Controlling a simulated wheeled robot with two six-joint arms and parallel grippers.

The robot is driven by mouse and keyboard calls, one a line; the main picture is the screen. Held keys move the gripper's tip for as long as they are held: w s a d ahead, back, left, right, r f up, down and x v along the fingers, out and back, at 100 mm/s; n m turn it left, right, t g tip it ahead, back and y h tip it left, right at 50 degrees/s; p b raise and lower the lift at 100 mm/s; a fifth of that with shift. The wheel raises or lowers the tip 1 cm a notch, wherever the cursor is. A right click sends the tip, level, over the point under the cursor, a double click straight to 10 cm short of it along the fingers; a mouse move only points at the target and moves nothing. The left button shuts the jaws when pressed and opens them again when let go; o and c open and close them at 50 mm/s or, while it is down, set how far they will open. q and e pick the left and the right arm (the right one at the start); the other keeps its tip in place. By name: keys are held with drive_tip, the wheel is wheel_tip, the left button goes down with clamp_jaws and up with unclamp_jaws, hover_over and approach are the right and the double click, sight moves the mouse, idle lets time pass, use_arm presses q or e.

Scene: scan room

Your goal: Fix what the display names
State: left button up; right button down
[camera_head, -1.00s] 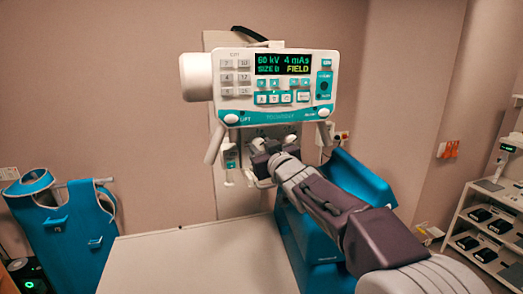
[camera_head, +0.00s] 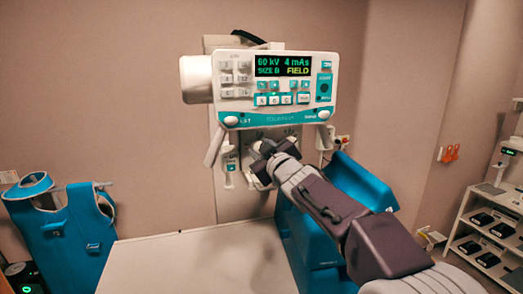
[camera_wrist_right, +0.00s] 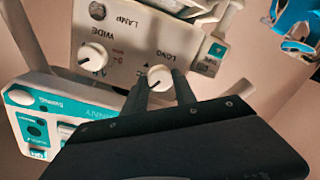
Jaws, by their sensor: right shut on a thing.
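The display (camera_head: 283,65) on the white and teal console reads "60 kV 4 mAs" and "SIZE B" in green, with "FIELD" in yellow. My right gripper (camera_head: 263,153) is under the console, at the collimator panel. In the right wrist view, its fingers (camera_wrist_right: 167,88) are shut on the white LONG knob (camera_wrist_right: 160,77), one on each side. The knob has a dark pointer line. A second white knob, the WIDE knob (camera_wrist_right: 92,57), stands free to its left. In the head view the gripper partly hides the knobs. My left gripper is not in view.
A pale table top (camera_head: 200,265) lies below the console and is bare. A blue apron (camera_head: 65,235) hangs at left. A blue padded block (camera_head: 365,183) is behind my right arm. A shelf trolley (camera_head: 490,225) stands at right. Grab handles (camera_head: 213,145) hang from the console.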

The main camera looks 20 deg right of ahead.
drive_tip(key=c, duration=1)
unclamp_jaws()
drive_tip(key=shift+s, duration=0.15)
drive_tip(key=shift+s, duration=0.4)
drive_tip(key=s, duration=0.8)
drive_tip(key=shift+d+r+p, duration=0.15)
drive_tip(key=shift+d+p, duration=0.1)
drive_tip(key=shift+p, duration=0.05)
